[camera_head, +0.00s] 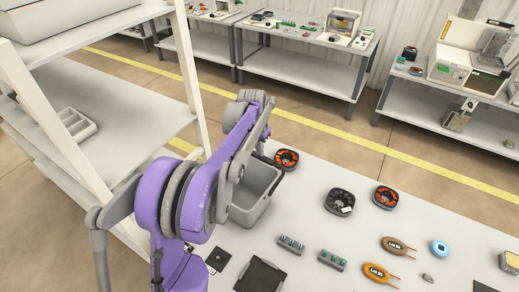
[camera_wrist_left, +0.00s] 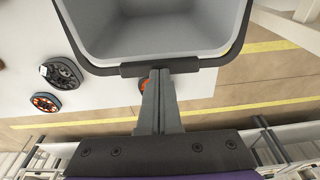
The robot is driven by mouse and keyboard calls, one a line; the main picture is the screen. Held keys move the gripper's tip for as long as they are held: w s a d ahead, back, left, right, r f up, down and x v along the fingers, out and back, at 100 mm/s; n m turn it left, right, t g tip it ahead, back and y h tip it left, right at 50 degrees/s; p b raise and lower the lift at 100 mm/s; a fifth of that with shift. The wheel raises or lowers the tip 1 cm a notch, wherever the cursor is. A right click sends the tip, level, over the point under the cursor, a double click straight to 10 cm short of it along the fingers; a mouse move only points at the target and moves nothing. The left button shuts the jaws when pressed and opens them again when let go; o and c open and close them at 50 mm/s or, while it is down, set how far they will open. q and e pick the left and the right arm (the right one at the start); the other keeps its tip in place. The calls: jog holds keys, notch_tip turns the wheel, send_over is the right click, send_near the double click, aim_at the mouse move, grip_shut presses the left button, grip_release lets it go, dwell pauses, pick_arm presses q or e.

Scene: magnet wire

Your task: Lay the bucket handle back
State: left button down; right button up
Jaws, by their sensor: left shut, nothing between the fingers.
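The grey bucket (camera_head: 252,203) stands on the table beside my left arm, partly hidden by it in the head view. The wrist view looks into the bucket (camera_wrist_left: 165,38), which looks empty. Its black handle (camera_wrist_left: 228,53) runs around the rim, with a thicker grip (camera_wrist_left: 185,66) across the near side in that view. My left gripper (camera_wrist_left: 160,76) is shut and empty. Its fingertips are at the middle of the grip; I cannot tell whether they touch it. In the head view the arm hides most of the fingers. My right gripper does not show.
Wire spools (camera_head: 341,201) lie right of the bucket, with an orange one (camera_head: 287,159) close behind it. Coils (camera_head: 377,272), small terminal blocks (camera_head: 292,244) and a black plate (camera_head: 261,276) lie nearer. A white shelf rack (camera_head: 190,75) stands left of my arm.

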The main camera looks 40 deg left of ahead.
pick_arm(q)
jog(key=shift+w+f+b, duration=0.2)
jog(key=shift+f+b, duration=0.3)
jog(key=shift+f, duration=0.4)
jog(key=shift+s+r, duration=0.15)
